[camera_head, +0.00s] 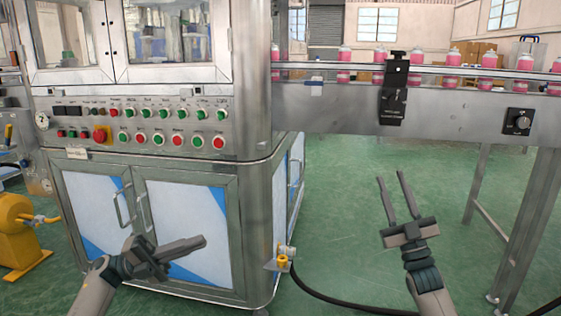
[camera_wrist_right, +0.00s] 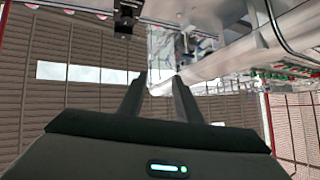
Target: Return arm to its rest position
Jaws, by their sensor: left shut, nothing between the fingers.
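My left gripper (camera_head: 182,248) is at the lower left of the head view, in front of the machine's lower cabinet doors. Its fingers lie close together, pointing right, with nothing between them. My right gripper (camera_head: 395,193) is at the lower right of the head view, pointing up over the green floor. Its two fingers are apart and the gap between them is empty. The right wrist view also shows these parted fingers (camera_wrist_right: 160,92), with nothing held. Neither gripper touches the machine in the head view.
The crimping machine (camera_head: 250,190) with its button panel (camera_head: 155,122) fills the left. A conveyor (camera_head: 450,110) carries several pink cans (camera_head: 453,58) at the back right. A yellow-ended fitting (camera_head: 283,260) and black hose (camera_head: 340,303) lie between my grippers. Green floor (camera_head: 340,200) is open below the conveyor.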

